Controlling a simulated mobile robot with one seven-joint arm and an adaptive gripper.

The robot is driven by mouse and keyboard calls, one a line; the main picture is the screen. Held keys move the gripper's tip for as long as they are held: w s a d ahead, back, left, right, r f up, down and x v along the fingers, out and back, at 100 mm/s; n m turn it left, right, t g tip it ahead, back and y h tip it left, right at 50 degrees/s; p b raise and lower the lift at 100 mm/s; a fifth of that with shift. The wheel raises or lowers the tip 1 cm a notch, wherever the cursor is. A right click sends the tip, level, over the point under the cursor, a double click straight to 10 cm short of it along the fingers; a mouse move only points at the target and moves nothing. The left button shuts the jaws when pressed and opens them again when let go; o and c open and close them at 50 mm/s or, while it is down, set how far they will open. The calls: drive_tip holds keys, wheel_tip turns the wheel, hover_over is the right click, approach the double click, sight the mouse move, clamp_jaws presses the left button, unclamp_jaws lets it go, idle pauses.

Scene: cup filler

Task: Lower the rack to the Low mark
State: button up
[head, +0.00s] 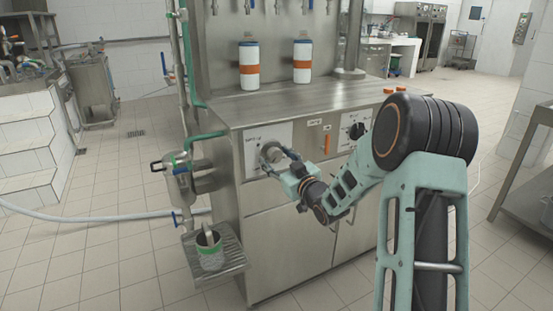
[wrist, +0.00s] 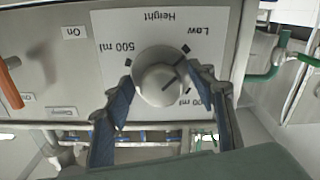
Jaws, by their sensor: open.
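The height knob (wrist: 160,76) is a round grey dial on a white label panel (wrist: 110,30), seen upside down in the wrist view. The panel reads "Height", with "Low" at upper right, "500 ml" at left, and another ml mark at right, partly hidden by a finger. My gripper (wrist: 165,82) is open, with one finger on each side of the knob; contact is unclear. In the head view, my gripper (head: 277,157) is at the machine's front left panel. Which part is the rack is unclear.
An orange handle (wrist: 9,84) is left of the panel in the wrist view. In the head view, a second dial (head: 355,131) is to the right. A can (head: 210,253) stands on a low side tray (head: 233,262).

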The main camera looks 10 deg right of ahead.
drive_tip(key=v, duration=1.2)
